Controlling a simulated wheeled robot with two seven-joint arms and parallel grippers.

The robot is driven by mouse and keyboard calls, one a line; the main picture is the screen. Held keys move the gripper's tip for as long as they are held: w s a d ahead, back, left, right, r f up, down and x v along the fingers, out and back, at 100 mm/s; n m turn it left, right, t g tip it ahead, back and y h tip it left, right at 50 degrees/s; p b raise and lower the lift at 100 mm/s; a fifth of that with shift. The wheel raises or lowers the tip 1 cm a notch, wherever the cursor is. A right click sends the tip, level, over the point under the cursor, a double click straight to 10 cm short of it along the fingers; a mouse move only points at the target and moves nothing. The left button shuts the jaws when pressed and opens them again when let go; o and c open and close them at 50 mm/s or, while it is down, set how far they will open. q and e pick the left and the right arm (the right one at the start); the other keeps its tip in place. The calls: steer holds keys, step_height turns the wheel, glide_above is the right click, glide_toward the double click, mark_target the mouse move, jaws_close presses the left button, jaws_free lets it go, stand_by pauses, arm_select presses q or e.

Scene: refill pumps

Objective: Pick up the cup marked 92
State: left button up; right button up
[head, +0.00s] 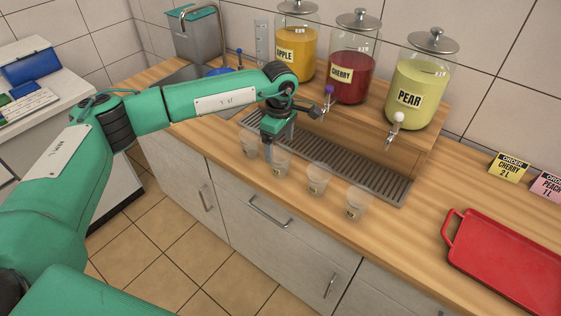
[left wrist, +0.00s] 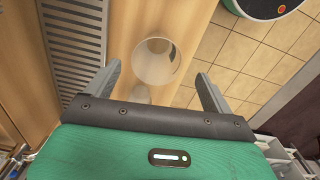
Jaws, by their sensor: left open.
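Several clear cups stand in a row along the front edge of the counter: a far-left cup (head: 249,144), a second cup (head: 280,163), a third cup (head: 316,177) and a near-right cup (head: 356,203). They carry small labels, too small to read, so I cannot tell which is marked 92. My left gripper (head: 279,138) is open and empty, pointing down just above the two left cups. The left wrist view shows its spread fingers (left wrist: 158,88), with one clear cup (left wrist: 157,62) ahead between them and another (left wrist: 140,94) partly hidden by the gripper body. My right gripper is out of view.
A metal drip grate (head: 330,165) lies behind the cups. Apple (head: 294,45), cherry (head: 351,70) and pear (head: 418,95) dispensers stand on a wooden riser, their taps facing the grate. A red tray (head: 510,262) and order cards (head: 509,167) are at the right.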

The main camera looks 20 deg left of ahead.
mark_target(280, 153)
arm_select(q)
steer(key=f+p, duration=0.2)
steer(key=f, duration=0.2)
steer(key=shift+w+f, duration=0.1)
steer(key=shift+w, duration=0.1)
steer(key=shift+f, duration=0.35)
steer(key=c, duration=1)
